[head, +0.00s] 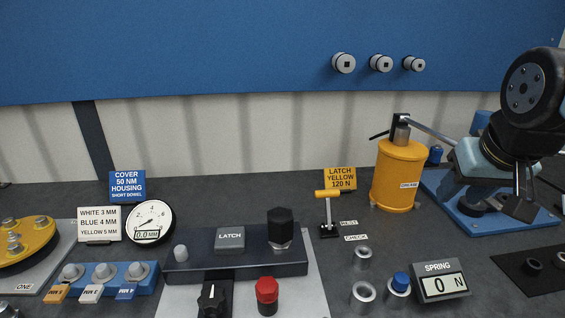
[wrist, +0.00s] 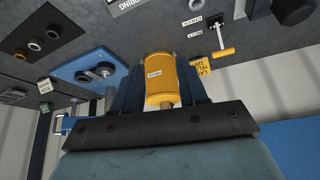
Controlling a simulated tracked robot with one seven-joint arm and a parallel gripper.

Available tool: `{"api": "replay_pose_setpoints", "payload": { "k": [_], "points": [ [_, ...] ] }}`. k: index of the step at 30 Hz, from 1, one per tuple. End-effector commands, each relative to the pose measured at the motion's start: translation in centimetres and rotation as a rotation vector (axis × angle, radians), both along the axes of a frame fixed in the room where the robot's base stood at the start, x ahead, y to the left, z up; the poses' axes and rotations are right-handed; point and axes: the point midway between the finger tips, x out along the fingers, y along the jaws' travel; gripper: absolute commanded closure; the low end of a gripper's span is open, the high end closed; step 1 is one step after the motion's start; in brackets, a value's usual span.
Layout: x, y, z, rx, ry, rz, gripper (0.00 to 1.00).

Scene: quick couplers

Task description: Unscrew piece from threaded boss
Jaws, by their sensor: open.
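Several pieces could be the threaded one, and I cannot tell which. A black hexagonal piece (head: 280,222) stands upright on a silver collar at the right end of the dark latch block (head: 235,257). A red-capped piece (head: 267,290) stands in front of that block. A blue-capped piece (head: 400,282) sits on a silver ring at the front right. My gripper (head: 520,195) is at the far right, above the blue plate (head: 462,222), well away from these pieces. It is open and empty. In the wrist view, the yellow canister (wrist: 160,78) shows beyond the spread fingers.
The yellow canister (head: 400,178), with a lever on top, stands left of my gripper. A spring gauge (head: 440,284) and loose metal rings (head: 362,292) are in front. A small yellow-handled latch (head: 328,212) stands mid-bench. A blue panel (head: 200,50) is behind.

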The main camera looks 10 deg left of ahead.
Motion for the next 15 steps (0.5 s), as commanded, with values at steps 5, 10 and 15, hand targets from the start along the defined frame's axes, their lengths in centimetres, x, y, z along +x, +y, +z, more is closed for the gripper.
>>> {"api": "replay_pose_setpoints", "payload": {
  "k": [5,10,15],
  "points": [
    [0.1,0.1,0.1,0.0,0.002,0.002,0.49],
    [1.2,1.1,0.4,0.003,0.031,0.033,0.33],
    [3.8,5.0,0.9,0.005,0.098,0.099,0.16]
  ]
}}
